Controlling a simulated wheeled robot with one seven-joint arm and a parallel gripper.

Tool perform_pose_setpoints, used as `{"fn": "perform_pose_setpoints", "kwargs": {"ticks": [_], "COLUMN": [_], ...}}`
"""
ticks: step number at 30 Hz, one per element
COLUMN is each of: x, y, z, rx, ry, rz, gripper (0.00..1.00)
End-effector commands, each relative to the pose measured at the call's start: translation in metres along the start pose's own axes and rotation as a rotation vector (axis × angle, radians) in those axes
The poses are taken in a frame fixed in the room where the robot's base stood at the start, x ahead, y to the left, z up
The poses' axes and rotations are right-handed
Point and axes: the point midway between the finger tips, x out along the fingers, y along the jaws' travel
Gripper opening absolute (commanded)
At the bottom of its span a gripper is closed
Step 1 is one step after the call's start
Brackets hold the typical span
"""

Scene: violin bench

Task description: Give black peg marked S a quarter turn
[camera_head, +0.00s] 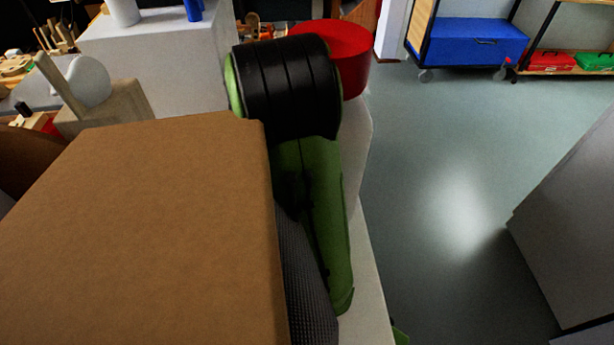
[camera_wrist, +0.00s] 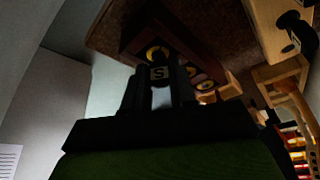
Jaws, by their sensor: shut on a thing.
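The black peg marked S (camera_wrist: 159,73) shows in the wrist view, its pale letter S facing the camera. It sits at the front of a dark reddish-brown block (camera_wrist: 133,40). My gripper (camera_wrist: 161,92) is shut on this peg, with one dark finger on each side of it. A round brass-coloured piece shows just above the letter. The peg's far end is hidden. In the head view, the peg and my gripper are not visible; a large brown box covers the lower left.
The brown box (camera_head: 150,230) fills much of the head view. A red round object (camera_head: 345,50) stands behind my arm. A blue cabinet on wheels (camera_head: 470,42) stands farther back. A wooden piece with a dark knob (camera_wrist: 285,25) is at the wrist view's upper right.

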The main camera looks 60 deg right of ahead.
Motion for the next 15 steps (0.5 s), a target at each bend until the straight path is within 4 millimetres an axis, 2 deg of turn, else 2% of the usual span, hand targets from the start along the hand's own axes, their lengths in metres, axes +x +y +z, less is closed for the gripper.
{"fn": "perform_pose_setpoints", "kwargs": {"ticks": [1,2,7,15], "x": [0.0004,0.0004,0.0003,-0.0011], "y": [0.0011,0.0011,0.0008,0.0004], "z": [0.0002,0.0002,0.0002,0.0], "rx": [0.001,0.0,-0.001,-0.002], "ry": [-0.001,-0.001,-0.001,-0.001], "rz": [0.003,0.002,0.001,-0.001], "gripper": [0.02,0.31,0.56,0.56]}}
